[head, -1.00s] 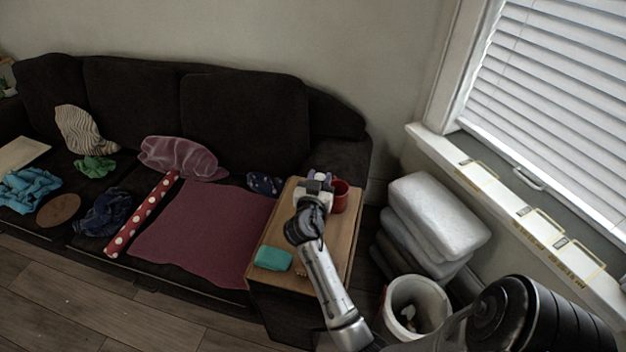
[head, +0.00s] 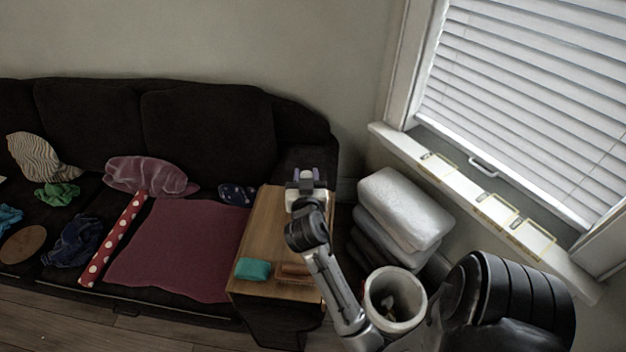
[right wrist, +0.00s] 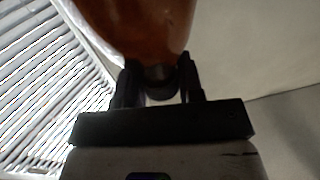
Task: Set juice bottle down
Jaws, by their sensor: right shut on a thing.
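An orange-brown rounded thing, which looks like the juice bottle (right wrist: 150,28), fills the top middle of the right wrist view. The two dark fingers of my right gripper (right wrist: 158,80) are shut on its narrow dark end. In the head view my right gripper (head: 307,178) is over the far end of the wooden side table (head: 262,225). The bottle cannot be made out there, as the gripper and arm cover it. I cannot tell whether the bottle touches the table. My left gripper is not in view.
On the table's near end are a teal case (head: 252,269) and a brown item (head: 292,271). The dark sofa (head: 205,135) is left. Stacked pillows (head: 402,215) and a white bin (head: 395,300) stand right. The table's middle is bare.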

